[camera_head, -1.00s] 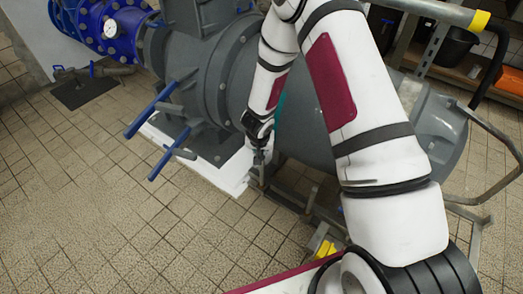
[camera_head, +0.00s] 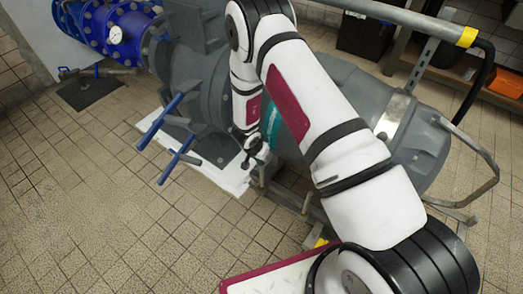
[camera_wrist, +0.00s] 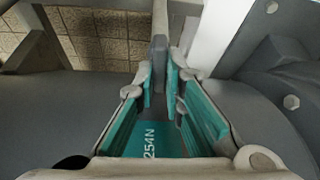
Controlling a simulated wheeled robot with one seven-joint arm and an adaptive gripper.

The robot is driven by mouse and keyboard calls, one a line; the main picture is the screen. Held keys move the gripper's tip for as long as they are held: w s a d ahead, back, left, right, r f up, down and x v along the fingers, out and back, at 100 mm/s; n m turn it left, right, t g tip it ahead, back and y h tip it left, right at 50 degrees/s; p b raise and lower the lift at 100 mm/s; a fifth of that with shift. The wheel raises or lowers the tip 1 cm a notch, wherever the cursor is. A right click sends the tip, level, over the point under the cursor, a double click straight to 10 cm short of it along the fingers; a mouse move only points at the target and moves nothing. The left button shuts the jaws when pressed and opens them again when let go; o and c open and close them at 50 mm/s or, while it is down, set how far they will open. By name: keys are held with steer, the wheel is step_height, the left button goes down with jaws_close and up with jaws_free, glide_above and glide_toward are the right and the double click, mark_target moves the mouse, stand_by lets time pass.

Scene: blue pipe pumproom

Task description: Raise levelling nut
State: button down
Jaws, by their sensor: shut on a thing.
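My gripper (camera_wrist: 162,72) shows its teal-padded fingers in the wrist view. The fingertips close from both sides on a grey bar-like part (camera_wrist: 158,52) that runs up to the top edge of the picture. I cannot make out a separate levelling nut or its thread; it may be this part or be hidden by the fingers. In the head view my gripper is small and dark (camera_head: 247,160), low beside the grey pump body (camera_head: 205,105), at the metal base frame (camera_head: 283,195).
Blue-handled levers (camera_head: 160,122) stick out left of my gripper. A white plinth (camera_head: 228,182) lies under the pump. A bent grey rail (camera_head: 480,150) stands at the right. Blue pipework (camera_head: 88,25) is at the back left. The tiled floor (camera_head: 120,220) is clear at the front left.

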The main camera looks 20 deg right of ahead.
steer(key=shift+m+g+p, duration=0.3)
steer(key=shift+m+p, duration=0.5)
steer(key=shift+p, duration=0.6)
steer(key=c, duration=1.7)
jaws_free()
steer(key=v, duration=1.2)
steer(key=shift+a+f, duration=0.1)
steer(key=shift+a, duration=0.05)
